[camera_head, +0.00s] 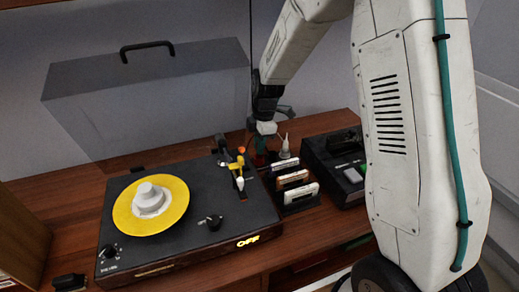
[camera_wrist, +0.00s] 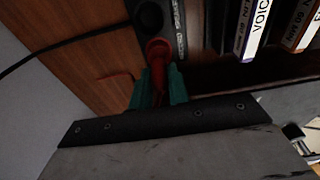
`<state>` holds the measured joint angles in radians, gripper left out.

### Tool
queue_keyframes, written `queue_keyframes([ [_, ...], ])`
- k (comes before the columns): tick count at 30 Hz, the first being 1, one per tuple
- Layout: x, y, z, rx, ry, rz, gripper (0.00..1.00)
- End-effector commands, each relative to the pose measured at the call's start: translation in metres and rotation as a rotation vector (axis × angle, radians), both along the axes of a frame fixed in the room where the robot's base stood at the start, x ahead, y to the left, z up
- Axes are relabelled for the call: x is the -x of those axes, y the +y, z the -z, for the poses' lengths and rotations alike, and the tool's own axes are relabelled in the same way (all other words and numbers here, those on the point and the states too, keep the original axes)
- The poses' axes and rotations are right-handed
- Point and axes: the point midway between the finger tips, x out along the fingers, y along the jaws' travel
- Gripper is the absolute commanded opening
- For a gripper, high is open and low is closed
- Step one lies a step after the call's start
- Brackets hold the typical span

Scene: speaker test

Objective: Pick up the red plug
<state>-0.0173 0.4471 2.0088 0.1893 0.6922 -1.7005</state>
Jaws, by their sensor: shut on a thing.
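The red plug (camera_wrist: 158,52) shows in the wrist view, upper middle, at the end of a black strip with round openings (camera_wrist: 150,16). I cannot tell whether it is seated in the strip or only touching it. My gripper (camera_wrist: 159,88) has its teal fingers on both sides of the plug's red body and is shut on it. In the head view my gripper (camera_head: 262,150) is low behind the turntable's right rear corner. The plug is not clearly visible there.
A turntable (camera_head: 120,228) with a yellow disc (camera_head: 178,193) stands at left under a raised clear lid (camera_head: 150,100). Upright cassettes (camera_head: 293,180) stand right of it, beside a black device (camera_head: 318,165). A thin black cable (camera_wrist: 65,43) crosses the wooden surface (camera_wrist: 85,65).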

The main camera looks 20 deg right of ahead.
Motion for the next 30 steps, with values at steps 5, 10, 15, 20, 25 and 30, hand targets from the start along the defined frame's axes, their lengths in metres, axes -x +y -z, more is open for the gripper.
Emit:
queue_keyframes([
  [5, -0.008, -0.019, -0.012, 0.000, 0.001, 0.006, 0.00],
  [10, -0.024, -0.058, -0.012, -0.001, 0.001, 0.007, 0.00],
  [15, -0.041, -0.099, -0.011, -0.001, 0.001, 0.005, 0.00],
  [20, -0.054, -0.132, -0.011, 0.000, 0.000, 0.004, 0.00],
  [25, -0.064, -0.155, -0.012, 0.000, 0.000, 0.002, 0.00],
  [30, -0.068, -0.166, -0.012, 0.000, 0.000, 0.001, 0.00],
])
